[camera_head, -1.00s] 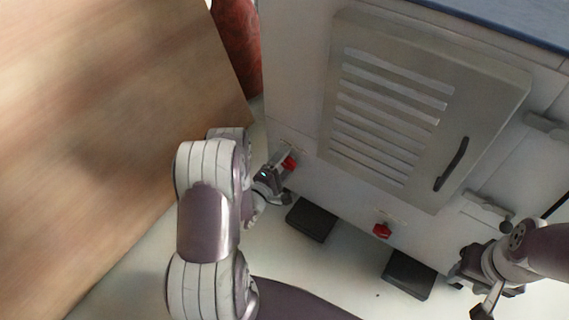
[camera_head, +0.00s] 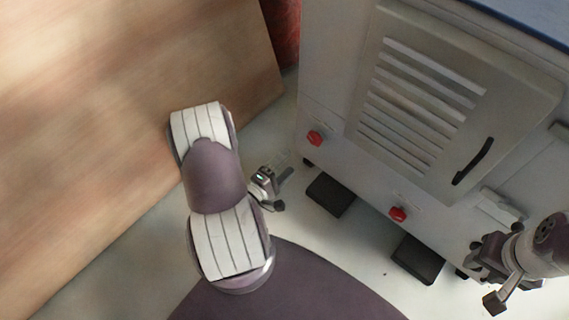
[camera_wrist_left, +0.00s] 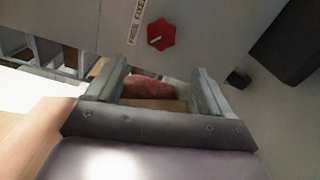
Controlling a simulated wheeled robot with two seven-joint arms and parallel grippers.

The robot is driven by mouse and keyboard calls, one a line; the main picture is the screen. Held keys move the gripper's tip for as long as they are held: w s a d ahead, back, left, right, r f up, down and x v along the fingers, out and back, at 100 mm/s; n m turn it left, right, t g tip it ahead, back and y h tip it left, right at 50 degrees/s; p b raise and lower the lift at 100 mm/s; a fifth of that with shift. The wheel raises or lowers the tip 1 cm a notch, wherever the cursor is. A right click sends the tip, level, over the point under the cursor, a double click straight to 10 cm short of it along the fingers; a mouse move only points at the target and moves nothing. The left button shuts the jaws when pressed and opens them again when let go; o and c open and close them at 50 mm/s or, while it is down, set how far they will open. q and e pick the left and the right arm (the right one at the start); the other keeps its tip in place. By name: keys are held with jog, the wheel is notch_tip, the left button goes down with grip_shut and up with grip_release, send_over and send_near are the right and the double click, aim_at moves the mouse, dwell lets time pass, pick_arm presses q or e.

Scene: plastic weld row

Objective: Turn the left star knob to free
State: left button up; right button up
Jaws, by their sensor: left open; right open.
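The left star knob (camera_head: 315,138) is red and sits low on the left side of the grey cabinet's front. It also shows in the left wrist view (camera_wrist_left: 161,34), with a white pointer line and a label reading FREE and FIXED beside it. A second red star knob (camera_head: 398,214) sits further right on the same panel. My left gripper (camera_head: 284,177) is open and empty, apart from the left knob, below and to its left. In the left wrist view its fingers (camera_wrist_left: 160,90) are spread, with the knob beyond them. My right gripper (camera_head: 487,278) is open near the cabinet's right side.
The cabinet has a louvred door (camera_head: 445,95) with a dark handle (camera_head: 474,161). Dark pads (camera_head: 331,194) lie on the floor at its base. A wooden surface (camera_head: 90,110) fills the left. A red rounded object (camera_head: 283,30) stands behind it.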

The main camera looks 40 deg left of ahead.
aim_at(313, 141)
pick_arm(q)
jog(key=w+m+b, duration=0.3)
jog(key=w+m, duration=0.1)
jog(key=m, duration=0.2)
jog(key=w+d+m+b, duration=0.1)
jog(key=w+m+b, duration=0.2)
jog(key=m, duration=0.4)
jog(key=w+m+b, duration=0.3)
jog(key=w+m, duration=0.2)
jog(key=m, duration=0.1)
jog(key=shift+w+d+f, duration=0.1)
jog(key=shift+d+f, duration=0.1)
jog(key=shift+d, duration=0.1)
jog(key=shift+w+r, duration=0.15)
jog(key=shift+w, duration=0.35)
jog(key=c, duration=1)
